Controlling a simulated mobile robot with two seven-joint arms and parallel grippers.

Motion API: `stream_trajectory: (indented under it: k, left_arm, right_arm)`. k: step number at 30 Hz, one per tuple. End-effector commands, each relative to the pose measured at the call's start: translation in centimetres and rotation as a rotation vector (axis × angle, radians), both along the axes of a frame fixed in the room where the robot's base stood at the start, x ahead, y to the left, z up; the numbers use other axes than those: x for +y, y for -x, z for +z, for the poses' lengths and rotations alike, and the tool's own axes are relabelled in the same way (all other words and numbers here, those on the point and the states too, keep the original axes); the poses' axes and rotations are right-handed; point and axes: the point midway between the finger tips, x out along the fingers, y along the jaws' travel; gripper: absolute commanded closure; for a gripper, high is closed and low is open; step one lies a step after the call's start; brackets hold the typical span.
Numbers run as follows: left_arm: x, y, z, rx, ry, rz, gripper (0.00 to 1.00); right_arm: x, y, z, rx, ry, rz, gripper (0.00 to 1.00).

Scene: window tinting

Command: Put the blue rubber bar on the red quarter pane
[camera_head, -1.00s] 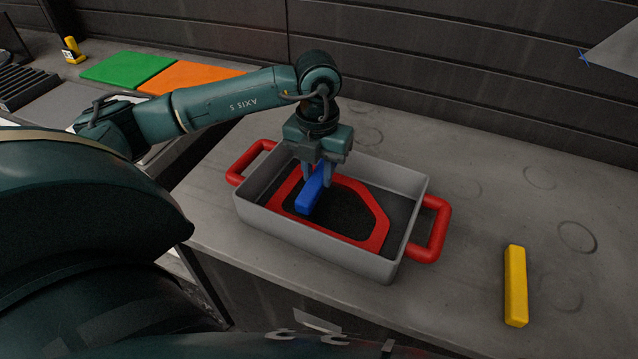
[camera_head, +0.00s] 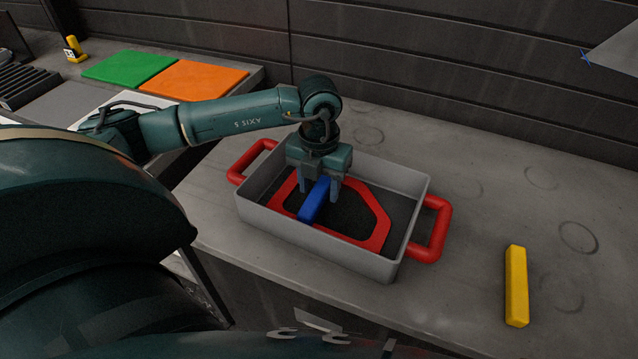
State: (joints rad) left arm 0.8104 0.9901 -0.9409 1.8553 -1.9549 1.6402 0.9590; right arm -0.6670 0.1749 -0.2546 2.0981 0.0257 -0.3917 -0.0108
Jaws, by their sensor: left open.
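The blue rubber bar (camera_head: 313,202) lies across the left part of the red quarter pane (camera_head: 374,240), a red frame with a dark middle. The pane lies inside a grey tray (camera_head: 300,238) with red handles at its ends. My left gripper (camera_head: 319,192) points down over the tray with its fingers apart, one on each side of the bar's far end. It is open. My right gripper is not in view.
A yellow bar (camera_head: 516,285) lies on the grey bench (camera_head: 480,200) right of the tray. A green panel (camera_head: 128,68) and an orange panel (camera_head: 195,80) lie at the back left. The bench right of the tray is mostly clear.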

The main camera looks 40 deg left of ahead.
Motion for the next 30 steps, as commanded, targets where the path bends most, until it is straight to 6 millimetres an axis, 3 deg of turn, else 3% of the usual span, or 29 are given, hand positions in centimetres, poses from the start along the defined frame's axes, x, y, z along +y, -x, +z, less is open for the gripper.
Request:
stream_trajectory:
  k: [9, 21, 30]
  left_arm:
    - [0.0, -0.1, 1.1, -0.003, 0.000, 0.000, 0.52]
    - [0.0, -0.1, 9.2, -0.006, 0.002, -0.001, 0.52]
    - [0.0, 0.0, 12.3, -0.002, 0.001, 0.000, 0.52]
  right_arm:
    - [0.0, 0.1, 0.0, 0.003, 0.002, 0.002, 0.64]
    - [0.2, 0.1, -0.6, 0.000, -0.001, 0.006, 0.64]
    - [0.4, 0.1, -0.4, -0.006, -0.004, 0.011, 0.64]
